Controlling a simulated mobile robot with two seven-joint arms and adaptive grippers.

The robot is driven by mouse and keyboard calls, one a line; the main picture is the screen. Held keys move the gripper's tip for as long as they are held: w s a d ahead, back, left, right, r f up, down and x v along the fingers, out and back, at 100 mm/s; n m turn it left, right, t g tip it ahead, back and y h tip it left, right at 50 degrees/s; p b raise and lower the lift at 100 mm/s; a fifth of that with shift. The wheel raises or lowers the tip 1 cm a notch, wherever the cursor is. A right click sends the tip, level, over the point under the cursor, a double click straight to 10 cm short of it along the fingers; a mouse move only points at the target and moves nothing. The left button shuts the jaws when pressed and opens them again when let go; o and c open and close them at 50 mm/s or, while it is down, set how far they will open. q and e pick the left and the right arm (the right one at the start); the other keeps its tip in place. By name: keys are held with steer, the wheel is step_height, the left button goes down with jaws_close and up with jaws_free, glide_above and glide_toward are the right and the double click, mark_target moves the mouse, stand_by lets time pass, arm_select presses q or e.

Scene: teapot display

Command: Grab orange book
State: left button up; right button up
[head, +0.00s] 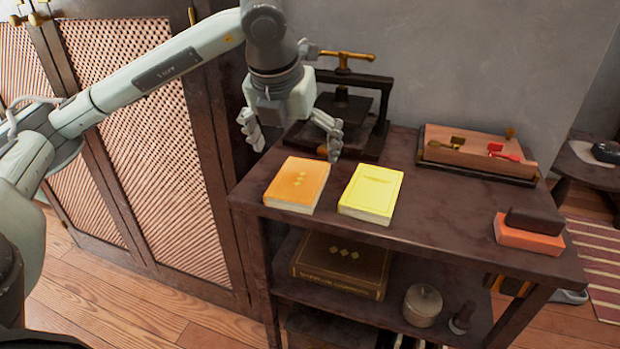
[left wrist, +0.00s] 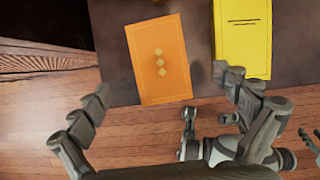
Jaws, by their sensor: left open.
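The orange book (head: 297,184) lies flat on the left end of the dark wooden table top, near its front edge. It has small gold diamonds on its cover and also shows in the left wrist view (left wrist: 160,60). My left gripper (head: 294,148) is open and empty, above and behind the orange book in the head view. In the left wrist view its fingers (left wrist: 165,92) are spread to either side of the book's lower part, with nothing between them held. My right gripper is not in the head view.
A yellow book (head: 371,193) lies close to the right of the orange one, with a narrow gap; it also shows in the left wrist view (left wrist: 242,38). A dark press with a brass handle (head: 347,57) stands behind.

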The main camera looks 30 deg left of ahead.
mark_target(299, 178)
arm_select(q)
steer(key=x, duration=0.7)
steer(key=shift+s+f, duration=0.1)
steer(key=shift+s, duration=0.25)
steer(key=c, duration=1.3)
